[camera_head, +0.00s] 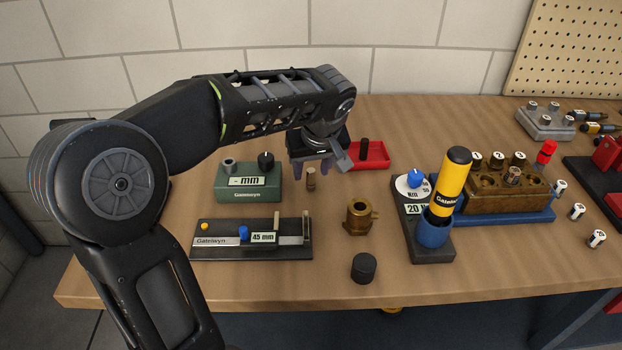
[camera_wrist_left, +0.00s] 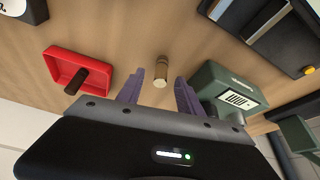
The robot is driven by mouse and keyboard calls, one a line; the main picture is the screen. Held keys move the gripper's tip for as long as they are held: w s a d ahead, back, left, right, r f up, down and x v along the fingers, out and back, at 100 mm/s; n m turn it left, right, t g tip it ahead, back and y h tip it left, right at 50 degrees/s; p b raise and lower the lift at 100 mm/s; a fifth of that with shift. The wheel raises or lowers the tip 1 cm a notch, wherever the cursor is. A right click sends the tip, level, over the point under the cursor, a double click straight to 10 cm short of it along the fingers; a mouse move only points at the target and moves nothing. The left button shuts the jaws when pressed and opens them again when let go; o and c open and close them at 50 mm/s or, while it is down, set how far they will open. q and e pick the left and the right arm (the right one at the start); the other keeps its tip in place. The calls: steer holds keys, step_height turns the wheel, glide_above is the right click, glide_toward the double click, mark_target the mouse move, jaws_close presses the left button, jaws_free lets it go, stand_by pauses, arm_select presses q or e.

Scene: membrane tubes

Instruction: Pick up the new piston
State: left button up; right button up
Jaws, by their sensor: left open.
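A small tan-brown cylinder (camera_head: 311,181), which looks like the new piston, stands upright on the wooden table. My left gripper (camera_head: 312,170) is open and empty. Its purple fingers point down, just behind and above the cylinder in the head view. In the left wrist view the open jaws (camera_wrist_left: 160,83) have the cylinder centred between and just beyond the fingertips. I cannot tell the exact gap. My right gripper is not in view.
A green gauge box (camera_head: 247,186) is close left of the cylinder. A black measuring fixture (camera_head: 215,240) lies in front. A brass fitting (camera_head: 359,217) and a black cap (camera_head: 363,268) stand to the right, with a yellow-handled tool (camera_head: 452,180) beyond. The table around the cylinder is clear.

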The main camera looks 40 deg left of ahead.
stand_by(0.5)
arm_select(q)
jaws_close()
stand_by(0.5)
